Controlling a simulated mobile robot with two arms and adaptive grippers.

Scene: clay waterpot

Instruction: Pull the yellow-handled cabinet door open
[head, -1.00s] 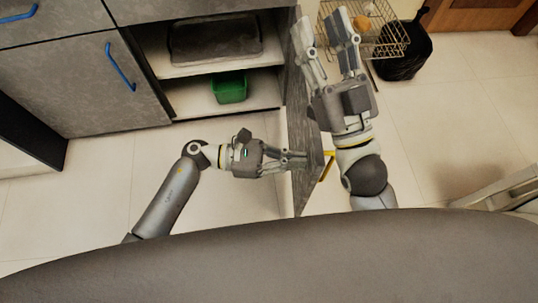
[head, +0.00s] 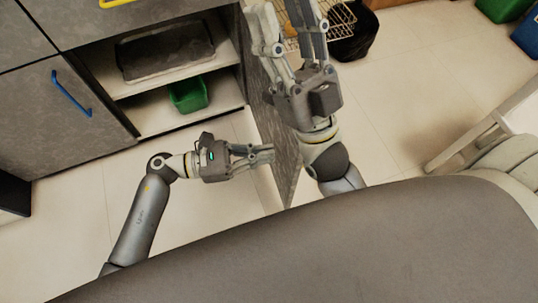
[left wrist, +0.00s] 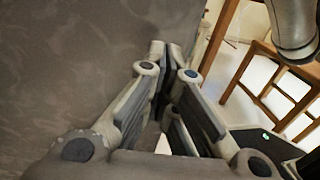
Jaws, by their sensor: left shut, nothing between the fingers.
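The grey cabinet door (head: 284,170) stands swung wide open, seen nearly edge-on in the head view. Its yellow handle does not show; my right arm covers that outer side. The open cabinet shows its shelves (head: 158,120). My left gripper (head: 271,153) is shut and empty, its fingertips at the door's inner face near the free edge; whether they touch is unclear. In the left wrist view, the shut fingers (left wrist: 170,60) are beside the grey door panel (left wrist: 70,60). My right gripper (head: 284,12) is open and empty, on the door's outer side.
A dark tray (head: 165,50) and a green bin (head: 188,95) are on the cabinet shelves. A blue-handled door (head: 60,115) is shut at left. A wire basket (head: 340,22) and black bag (head: 356,38) stand behind my right gripper. A pale chair (head: 490,130) is at right; floor between is clear.

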